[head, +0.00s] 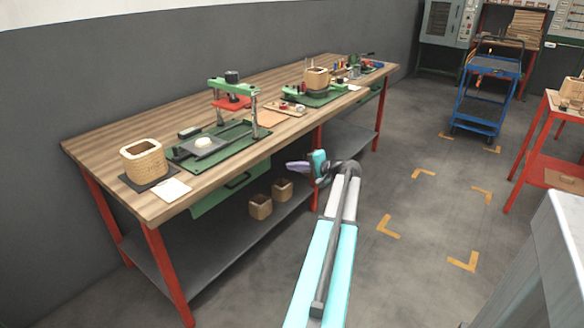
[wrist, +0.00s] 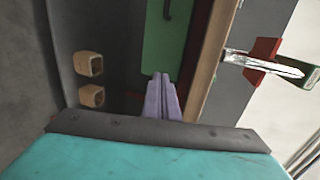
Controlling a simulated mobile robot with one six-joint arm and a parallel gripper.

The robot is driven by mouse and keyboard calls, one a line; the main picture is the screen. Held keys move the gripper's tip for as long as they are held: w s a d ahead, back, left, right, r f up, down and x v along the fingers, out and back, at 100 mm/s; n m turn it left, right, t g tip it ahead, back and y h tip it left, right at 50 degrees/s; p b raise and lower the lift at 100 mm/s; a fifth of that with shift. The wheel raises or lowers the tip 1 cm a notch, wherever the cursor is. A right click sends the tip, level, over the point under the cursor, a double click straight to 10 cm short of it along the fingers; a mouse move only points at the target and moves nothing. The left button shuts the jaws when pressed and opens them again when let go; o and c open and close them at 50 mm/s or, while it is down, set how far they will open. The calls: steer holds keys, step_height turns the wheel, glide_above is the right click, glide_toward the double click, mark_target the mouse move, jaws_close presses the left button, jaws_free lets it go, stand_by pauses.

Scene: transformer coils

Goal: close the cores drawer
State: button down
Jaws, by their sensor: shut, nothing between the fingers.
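A green drawer front (head: 232,186) with a dark bar handle (head: 238,180) sits under the near end of the wooden workbench. I cannot tell whether it stands out from the bench or is flush, and no label shows. Its green face (wrist: 172,45) and part of its handle (wrist: 167,9) show in the wrist view. My gripper (head: 288,166) is shut and empty, its purple fingers pointing left, to the right of the drawer front. In the wrist view the fingertips (wrist: 160,76) appear just below the green face; contact cannot be told.
Two open wooden cores (head: 260,206) (head: 282,190) stand on the grey lower shelf (head: 215,248). A second green drawer (head: 368,96) is at the far end.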

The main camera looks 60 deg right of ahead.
steer(key=w+a+f+n+g+y, duration=0.2)
steer(key=w+a+f, duration=0.3)
steer(key=a+f, duration=0.4)
steer(key=w+a+f+n+g+y, duration=0.15)
steer(key=w+a+f, duration=0.4)
steer(key=a, duration=0.55)
steer(key=w+a+f+n+g+y, duration=0.2)
steer(key=w+a+f, duration=0.2)
steer(key=a+f, duration=0.5)
steer(key=a+f+n+g+y, duration=0.1)
steer(key=a+f+g, duration=0.1)
steer(key=a+f, duration=0.35)
steer(key=a+f+n+g, duration=0.1)
steer(key=a+f, duration=0.1)
steer(key=a, duration=0.7)
steer(key=s+a+f+n+g, duration=0.3)
steer(key=s+a+f, duration=0.2)
steer(key=a, duration=0.5)
steer(key=s+a+f+n+g, duration=0.25)
steer(key=s+a+f, duration=0.25)
steer(key=a, duration=0.5)
steer(key=s+a+f+n+g+h, duration=0.2)
steer(key=s+a+n, duration=0.1)
steer(key=s, duration=0.5)
steer(key=s+a+f+n+g+h, duration=0.3)
steer(key=s+a, duration=0.3)
steer(key=s, duration=0.3)
steer(key=shift+a+f+n, duration=0.2)
steer(key=shift+f+n, duration=0.15)
steer(key=shift+n, duration=0.05)
